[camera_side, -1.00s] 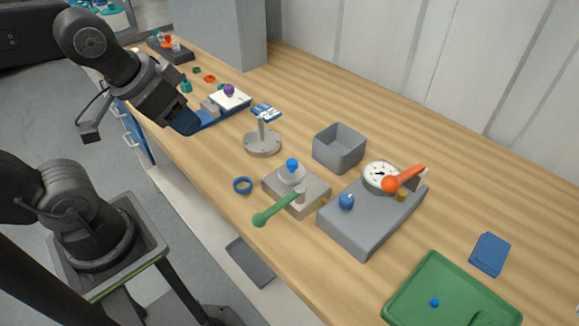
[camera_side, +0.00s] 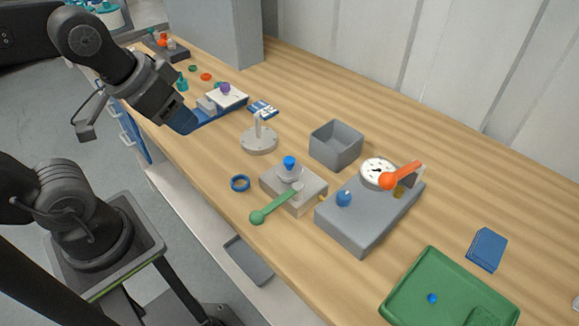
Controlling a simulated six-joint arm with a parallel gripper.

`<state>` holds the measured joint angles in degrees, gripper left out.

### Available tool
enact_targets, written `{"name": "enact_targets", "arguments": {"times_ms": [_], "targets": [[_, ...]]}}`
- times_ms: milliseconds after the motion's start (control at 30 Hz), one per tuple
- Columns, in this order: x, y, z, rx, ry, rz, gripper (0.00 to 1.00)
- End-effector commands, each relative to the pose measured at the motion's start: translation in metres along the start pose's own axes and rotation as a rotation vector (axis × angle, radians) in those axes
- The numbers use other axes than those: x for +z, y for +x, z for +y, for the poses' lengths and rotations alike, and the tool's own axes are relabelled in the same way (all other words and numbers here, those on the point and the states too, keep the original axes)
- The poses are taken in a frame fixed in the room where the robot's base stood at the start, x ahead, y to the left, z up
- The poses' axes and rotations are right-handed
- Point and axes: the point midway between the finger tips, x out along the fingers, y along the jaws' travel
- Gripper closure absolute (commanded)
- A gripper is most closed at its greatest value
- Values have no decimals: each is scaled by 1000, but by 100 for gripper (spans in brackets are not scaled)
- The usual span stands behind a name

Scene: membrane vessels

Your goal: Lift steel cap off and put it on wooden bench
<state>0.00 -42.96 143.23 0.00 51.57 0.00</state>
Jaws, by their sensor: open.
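A pale grey block (camera_side: 306,202) stands on the wooden bench (camera_side: 440,190) near the middle. On its top is a small pale metallic dome (camera_side: 290,174) with a blue knob (camera_side: 289,162); this looks like the steel cap, seated on the block. A green-handled lever (camera_side: 272,207) lies across the block's near side, its ball end sticking out to the left. My gripper (camera_side: 184,121) is at the upper left, above the bench's front edge, well away from the block.
A grey unit with gauge and orange-handled lever (camera_side: 362,220) stands right. A green tray (camera_side: 400,290) is front right. Bare bench lies behind.

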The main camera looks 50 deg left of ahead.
Motion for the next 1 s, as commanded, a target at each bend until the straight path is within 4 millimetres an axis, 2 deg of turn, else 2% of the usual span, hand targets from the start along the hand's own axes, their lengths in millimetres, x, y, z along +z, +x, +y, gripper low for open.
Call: {"name": "enact_targets", "arguments": {"times_ms": [100, 333, 467, 667, 800, 1000], "targets": [[0, 0, 0, 0, 0, 0, 43], [-1, 0, 0, 0, 6, -2, 43], [-13, 1, 3, 8, 93, -37, 43], [-59, 17, 17, 59, 453, -167, 43], [-92, 40, 32, 127, 749, -260, 43], [-126, 83, 55, 246, 1118, -362, 43]]}}
